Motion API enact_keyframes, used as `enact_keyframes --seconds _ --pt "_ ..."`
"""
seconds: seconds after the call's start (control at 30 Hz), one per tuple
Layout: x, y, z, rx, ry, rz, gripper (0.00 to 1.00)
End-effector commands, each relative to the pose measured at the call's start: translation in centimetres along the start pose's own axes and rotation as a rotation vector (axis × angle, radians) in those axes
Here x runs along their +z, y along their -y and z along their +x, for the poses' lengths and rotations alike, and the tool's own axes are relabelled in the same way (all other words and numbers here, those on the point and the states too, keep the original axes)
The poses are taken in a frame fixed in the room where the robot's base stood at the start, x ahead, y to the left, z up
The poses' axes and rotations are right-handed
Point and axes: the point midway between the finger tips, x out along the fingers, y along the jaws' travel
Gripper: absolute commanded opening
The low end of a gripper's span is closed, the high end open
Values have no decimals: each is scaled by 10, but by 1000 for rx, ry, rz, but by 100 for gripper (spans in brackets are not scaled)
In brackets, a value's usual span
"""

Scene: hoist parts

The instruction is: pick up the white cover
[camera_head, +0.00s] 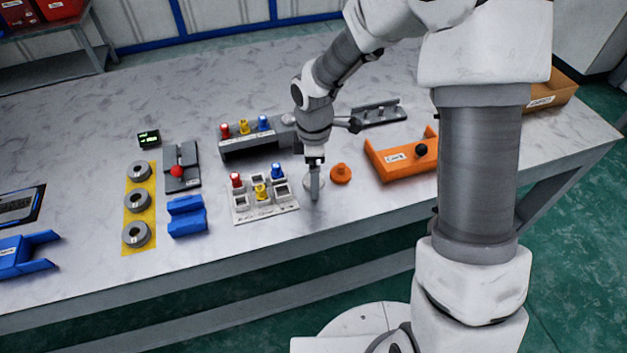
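A pale, round, low piece that looks like the white cover (307,183) lies on the table, right of the white block with coloured pegs. My gripper (315,191) points straight down over it, and its fingers hide the middle of the piece. The fingers show edge-on as one narrow grey strip. I cannot tell whether they are open or shut, or whether they touch the piece.
The white socket block (240,215) with red, yellow and blue pegs is close on the left. An orange knob (341,173) and orange tray (392,163) are on the right. A grey rack (235,149) stands behind. The table front is clear.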

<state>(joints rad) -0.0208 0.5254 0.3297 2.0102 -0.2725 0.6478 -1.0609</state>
Motion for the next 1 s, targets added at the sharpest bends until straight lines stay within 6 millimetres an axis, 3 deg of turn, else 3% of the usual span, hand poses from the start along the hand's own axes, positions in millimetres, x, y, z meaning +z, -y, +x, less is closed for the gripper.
enact_keyframes --seconds 0.13,0.6,1.0 --pt "0 0 -1 0 0 0 97" --pt "0 0 -1 0 0 -1 14" --pt "0 0 -12 2 0 -1 14"
